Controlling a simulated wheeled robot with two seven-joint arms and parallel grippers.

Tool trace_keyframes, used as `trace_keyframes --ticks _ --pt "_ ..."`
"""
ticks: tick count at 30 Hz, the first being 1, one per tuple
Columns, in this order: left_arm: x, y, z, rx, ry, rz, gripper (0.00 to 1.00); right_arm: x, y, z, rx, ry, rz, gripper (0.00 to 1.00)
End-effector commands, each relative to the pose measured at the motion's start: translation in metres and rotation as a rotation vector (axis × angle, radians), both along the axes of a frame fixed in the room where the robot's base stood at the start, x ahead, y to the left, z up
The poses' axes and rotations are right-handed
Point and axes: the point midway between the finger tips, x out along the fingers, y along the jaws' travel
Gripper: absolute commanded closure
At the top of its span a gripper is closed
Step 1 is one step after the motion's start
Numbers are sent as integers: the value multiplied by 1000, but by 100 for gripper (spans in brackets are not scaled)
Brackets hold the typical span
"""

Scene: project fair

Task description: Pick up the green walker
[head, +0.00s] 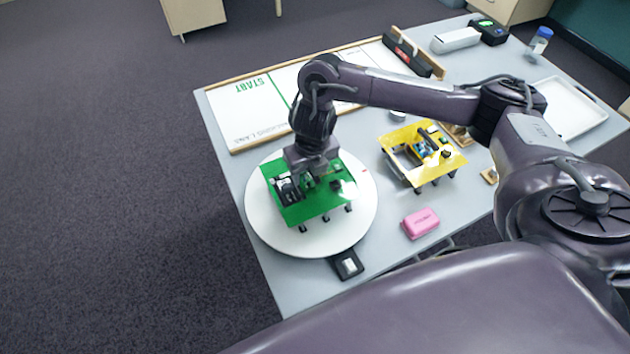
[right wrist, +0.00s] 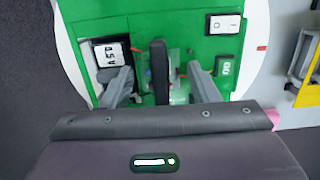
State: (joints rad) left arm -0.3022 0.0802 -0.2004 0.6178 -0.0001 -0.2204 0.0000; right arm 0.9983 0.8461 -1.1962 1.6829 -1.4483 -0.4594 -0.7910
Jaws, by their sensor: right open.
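The green walker (head: 309,211), a flat green deck on short dark legs, stands on a round white turntable (head: 345,237) in the head view. My right gripper (head: 309,180) is over its deck, pointing down. In the right wrist view the open fingers (right wrist: 161,88) are on either side of a black upright bar (right wrist: 159,68) on the green deck (right wrist: 172,22). I cannot tell whether either finger touches the bar. A black display block and a white switch also show on the deck. My left gripper is not in view.
A yellow walker (head: 449,163) stands to the right, with a pink eraser (head: 420,222) in front of it. A small black device (head: 347,265) lies by the turntable. A white START lane (head: 246,106) is behind. A white tray (head: 571,106) is at the far right.

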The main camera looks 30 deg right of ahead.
Motion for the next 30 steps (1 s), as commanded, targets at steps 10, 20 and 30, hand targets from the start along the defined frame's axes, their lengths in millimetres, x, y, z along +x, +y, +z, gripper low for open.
trace_keyframes --ticks 10,20,30 --pt "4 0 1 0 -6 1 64 0 0 1 0 -1 0 73" --pt "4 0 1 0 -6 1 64 1 0 3 1 -4 -1 84" --pt "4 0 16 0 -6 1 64 3 0 39 0 -9 0 84"
